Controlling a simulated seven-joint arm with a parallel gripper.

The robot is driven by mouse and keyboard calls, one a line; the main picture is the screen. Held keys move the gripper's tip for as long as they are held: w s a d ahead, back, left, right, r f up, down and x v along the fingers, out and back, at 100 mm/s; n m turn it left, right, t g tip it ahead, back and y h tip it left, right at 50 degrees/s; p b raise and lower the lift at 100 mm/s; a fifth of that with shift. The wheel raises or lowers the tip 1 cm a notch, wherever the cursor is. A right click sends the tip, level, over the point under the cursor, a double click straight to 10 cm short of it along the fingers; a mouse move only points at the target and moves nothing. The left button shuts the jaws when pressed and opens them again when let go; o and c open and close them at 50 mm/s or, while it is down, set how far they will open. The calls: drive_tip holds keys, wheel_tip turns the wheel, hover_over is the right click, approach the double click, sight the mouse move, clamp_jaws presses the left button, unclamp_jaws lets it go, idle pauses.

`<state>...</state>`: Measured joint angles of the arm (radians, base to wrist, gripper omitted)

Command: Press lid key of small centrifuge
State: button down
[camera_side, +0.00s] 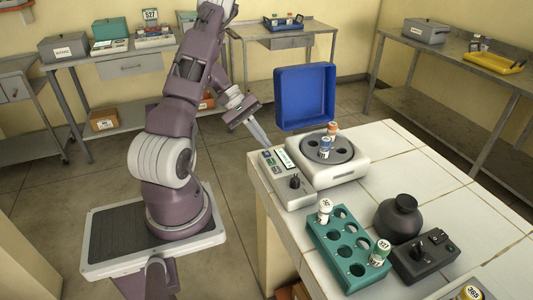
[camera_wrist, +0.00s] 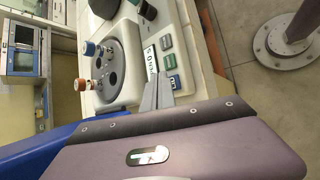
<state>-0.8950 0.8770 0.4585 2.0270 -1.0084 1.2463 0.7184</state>
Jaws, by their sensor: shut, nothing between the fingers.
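The small centrifuge (camera_side: 349,170) is a white unit on the tiled bench, with its blue lid (camera_side: 305,95) standing open. Its round grey rotor (camera_side: 343,147) holds an orange-capped and a blue-capped tube. The control panel (camera_side: 284,190) has a display (camera_side: 285,159), several keys and a dark knob (camera_side: 294,182). In the wrist view, a row of keys (camera_wrist: 169,62) runs beside the display (camera_wrist: 150,59); which one is the lid key cannot be read. My gripper (camera_side: 266,143) is shut and empty, its tips just above the panel's far end, near the bluish key (camera_wrist: 174,82). Contact cannot be told.
The raised lid is close to my gripper. Bare tiles (camera_side: 440,180) lie to the right.

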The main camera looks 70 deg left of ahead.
sight(264, 152)
drive_tip(key=shift+r, duration=2.4)
drive_tip(key=d+r+m+g+y, duration=0.1)
drive_tip(key=d+r+m+g, duration=0.1)
drive_tip(key=d+r+m, duration=0.35)
drive_tip(key=d+r+m+g+y, duration=0.1)
drive_tip(key=d+r+m, duration=0.1)
drive_tip(key=d+r, duration=0.65)
drive_tip(key=s+d+r+m+t+y, duration=0.2)
drive_tip(key=s+d+m+y, duration=0.3)
drive_tip(key=s+d+m, duration=0.3)
drive_tip(key=s+d+t, duration=0.1)
drive_tip(key=s+d, duration=0.2)
drive_tip(key=d, duration=0.2)
drive_tip(key=shift+s+r+m, duration=0.35)
drive_tip(key=shift+r, duration=0.05)
drive_tip(key=c, duration=2.1)
unclamp_jaws()
